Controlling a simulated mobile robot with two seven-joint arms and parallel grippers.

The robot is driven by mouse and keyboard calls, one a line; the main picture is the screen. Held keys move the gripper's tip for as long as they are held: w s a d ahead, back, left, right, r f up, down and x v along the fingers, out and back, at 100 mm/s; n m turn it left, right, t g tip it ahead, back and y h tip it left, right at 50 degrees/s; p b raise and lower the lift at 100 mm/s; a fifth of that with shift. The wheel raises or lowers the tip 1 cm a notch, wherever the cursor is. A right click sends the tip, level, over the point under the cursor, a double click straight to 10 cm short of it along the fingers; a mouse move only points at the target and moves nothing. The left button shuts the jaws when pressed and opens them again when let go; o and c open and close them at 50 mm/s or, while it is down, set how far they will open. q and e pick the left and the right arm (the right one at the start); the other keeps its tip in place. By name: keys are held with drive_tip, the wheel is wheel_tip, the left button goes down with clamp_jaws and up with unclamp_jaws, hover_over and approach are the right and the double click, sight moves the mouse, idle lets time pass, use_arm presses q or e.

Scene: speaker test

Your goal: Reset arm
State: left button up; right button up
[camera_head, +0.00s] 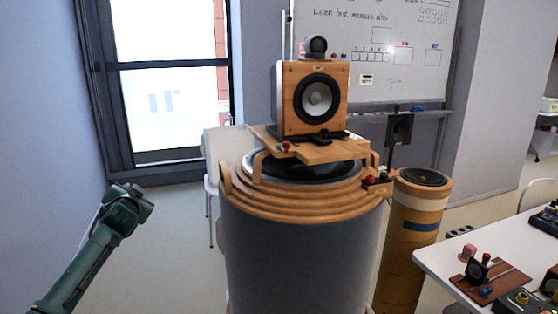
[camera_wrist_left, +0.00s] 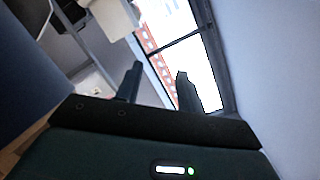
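My left arm comes in from the lower left in the head view, dark green, raised in free space left of the big grey speaker drum. Its end, with my left gripper (camera_head: 138,197), points away from the camera, and the fingers are hard to make out there. In the left wrist view my left gripper (camera_wrist_left: 158,74) shows two dark fingers standing apart with nothing between them. Beyond the fingers are the window and its frame. My right arm and right gripper are in neither view.
A large grey drum (camera_head: 300,250) with a wooden ring top carries a wooden box speaker (camera_head: 296,98). A tan cylinder (camera_head: 408,240) stands right of it. A white table (camera_head: 450,262) with small parts is at lower right. Floor between left wall and drum looks clear.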

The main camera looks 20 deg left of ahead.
use_arm(q)
drive_tip(key=w+d+r+m+t+h, duration=0.2)
drive_tip(key=w+d+r+t+h, duration=0.1)
drive_tip(key=d+t+h, duration=0.15)
drive_tip(key=s+d+f+m+g+h, duration=0.1)
drive_tip(key=s+d+f+h, duration=0.1)
drive_tip(key=s+d+f, duration=0.35)
drive_tip(key=s+d+f+g+h, duration=0.1)
drive_tip(key=s+d+f+h, duration=0.1)
drive_tip(key=d+f, duration=0.7)
drive_tip(key=s+d+f+m+g+h, duration=0.1)
drive_tip(key=s+d+f+g, duration=0.1)
drive_tip(key=s+d+f, duration=0.4)
drive_tip(key=s+d+f+n+g+h+p, duration=0.1)
drive_tip(key=s+d+f+p, duration=0.2)
drive_tip(key=s+d, duration=0.5)
drive_tip(key=s+d+f+n+g+h+p, duration=0.1)
drive_tip(key=s+d+f+g+h+p, duration=0.1)
drive_tip(key=s+d, duration=0.7)
drive_tip(key=s+p, duration=0.1)
drive_tip(key=s, duration=0.4)
drive_tip(key=shift+s+f, duration=0.4)
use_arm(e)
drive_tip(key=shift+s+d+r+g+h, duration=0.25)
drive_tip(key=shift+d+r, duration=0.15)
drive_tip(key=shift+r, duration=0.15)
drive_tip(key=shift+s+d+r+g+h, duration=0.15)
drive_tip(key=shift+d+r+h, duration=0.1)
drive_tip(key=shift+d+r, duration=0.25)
